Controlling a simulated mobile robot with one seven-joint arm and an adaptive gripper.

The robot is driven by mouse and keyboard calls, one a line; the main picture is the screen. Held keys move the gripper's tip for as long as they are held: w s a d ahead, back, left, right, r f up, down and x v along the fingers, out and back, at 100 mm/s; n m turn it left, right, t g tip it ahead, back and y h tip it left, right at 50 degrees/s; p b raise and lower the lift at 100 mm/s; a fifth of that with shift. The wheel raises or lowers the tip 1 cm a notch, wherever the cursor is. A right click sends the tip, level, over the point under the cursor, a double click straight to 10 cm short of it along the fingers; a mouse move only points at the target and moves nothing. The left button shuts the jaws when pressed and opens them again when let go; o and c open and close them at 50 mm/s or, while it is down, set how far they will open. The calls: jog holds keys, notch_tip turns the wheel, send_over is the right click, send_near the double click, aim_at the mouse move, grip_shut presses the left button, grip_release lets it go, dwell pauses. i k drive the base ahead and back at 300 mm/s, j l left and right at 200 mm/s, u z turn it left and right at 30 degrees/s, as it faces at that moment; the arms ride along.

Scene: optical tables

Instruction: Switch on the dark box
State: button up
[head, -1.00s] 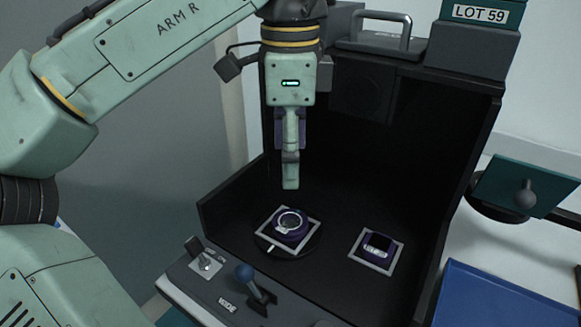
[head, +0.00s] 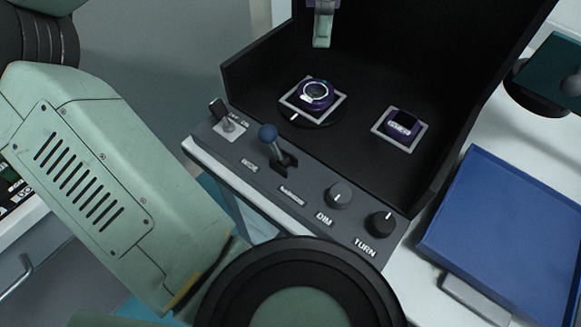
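The dark box (head: 350,55) is a black, open-fronted enclosure with a grey control panel along its front edge. At the panel's left end is a toggle switch (head: 229,125) on a light plate, with small OFF and ON lettering beside it. Its dark-tipped lever leans to the upper left, toward the OFF side as far as I can tell.
The panel also carries a blue-knobbed lever (head: 271,147), a DIM knob (head: 338,195) and a TURN knob (head: 382,223). The purple ring-shaped device (head: 316,94) sits on a round plate; a second purple device (head: 403,123) lies right. A blue tray (head: 510,220) stands at right.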

aim_at(217, 108)
jog(key=k+j+z, duration=0.3)
jog(key=z, duration=0.2)
jog(key=k+j+z, duration=0.1)
jog(key=k+z, duration=0.35)
